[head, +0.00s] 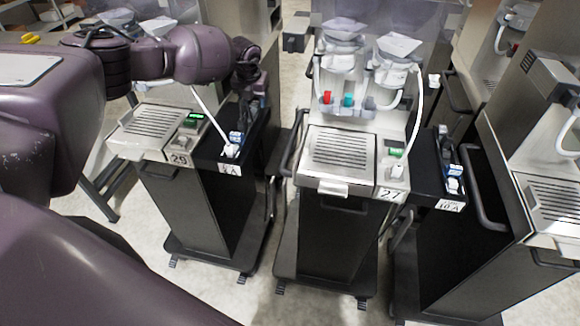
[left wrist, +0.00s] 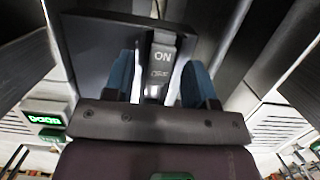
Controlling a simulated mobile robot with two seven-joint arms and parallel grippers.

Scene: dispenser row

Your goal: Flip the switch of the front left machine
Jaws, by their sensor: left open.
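The front left machine (head: 210,210) is a dark cabinet with a pale top, numbered 29, and a black side panel labelled 8 A. Its small pale switch (head: 231,151) stands on that panel, just below my left gripper (head: 237,134). In the left wrist view, the grey switch (left wrist: 162,62) shows the word ON. My open left gripper (left wrist: 160,82) has one blue fingertip on each side of the switch, with the switch between them. I cannot tell whether either fingertip touches it. My right gripper is not in view.
Another machine (head: 555,195) is at the right edge. Light floor (head: 215,285) shows in front and in narrow gaps between cabinets.

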